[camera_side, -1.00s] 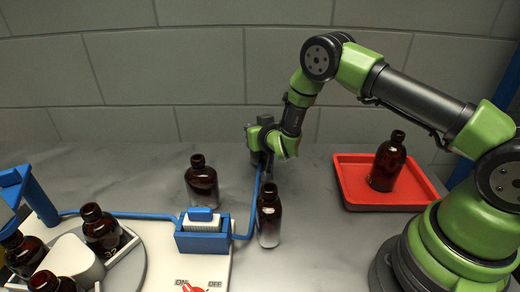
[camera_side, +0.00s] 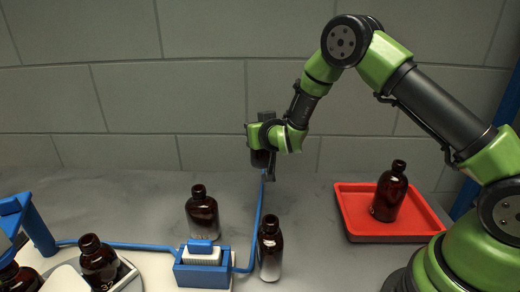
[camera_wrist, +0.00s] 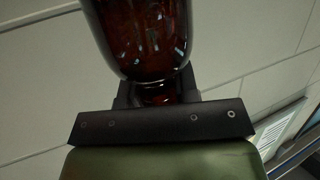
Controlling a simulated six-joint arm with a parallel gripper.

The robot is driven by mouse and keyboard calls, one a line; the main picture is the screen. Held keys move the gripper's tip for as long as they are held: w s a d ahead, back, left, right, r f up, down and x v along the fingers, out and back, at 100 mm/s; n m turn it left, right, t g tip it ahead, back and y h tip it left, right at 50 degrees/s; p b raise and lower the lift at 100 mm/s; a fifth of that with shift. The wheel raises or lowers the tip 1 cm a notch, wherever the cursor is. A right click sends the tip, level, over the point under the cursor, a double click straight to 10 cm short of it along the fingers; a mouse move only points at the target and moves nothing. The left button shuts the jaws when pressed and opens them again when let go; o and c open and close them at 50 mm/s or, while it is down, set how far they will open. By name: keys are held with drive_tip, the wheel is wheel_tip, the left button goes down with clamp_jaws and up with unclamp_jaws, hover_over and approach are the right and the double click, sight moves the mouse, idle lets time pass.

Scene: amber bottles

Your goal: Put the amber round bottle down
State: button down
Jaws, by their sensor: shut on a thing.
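My gripper (camera_side: 266,172) is shut on an amber bottle (camera_side: 259,158), held above the back of the counter in the side view. The arm and jaws hide most of the bottle there. In the wrist view the glossy brown bottle (camera_wrist: 140,35) fills the top middle, its narrow neck between my jaws (camera_wrist: 158,98). Its base is out of that view.
Other amber bottles stand at the centre left (camera_side: 202,215), in front of my gripper (camera_side: 270,250), and in a red tray (camera_side: 350,225) at right. A blue holder (camera_side: 203,275), a blue cable (camera_side: 130,245) and several bottles occupy the left. Bare counter (camera_side: 310,210) lies before the tray.

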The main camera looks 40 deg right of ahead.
drive_tip(key=shift+s+r, duration=0.1)
drive_tip(key=shift+r, duration=0.45)
drive_tip(key=s+m+g+h, duration=0.5)
drive_tip(key=s+m+h, duration=0.1)
drive_tip(key=s, duration=1)
drive_tip(key=f, duration=0.9)
drive_tip(key=shift+a+f, duration=0.15)
drive_tip(key=shift+a, duration=0.2)
drive_tip(key=c, duration=0.9)
unclamp_jaws()
drive_tip(key=shift+f, duration=0.1)
drive_tip(key=shift+o, duration=0.2)
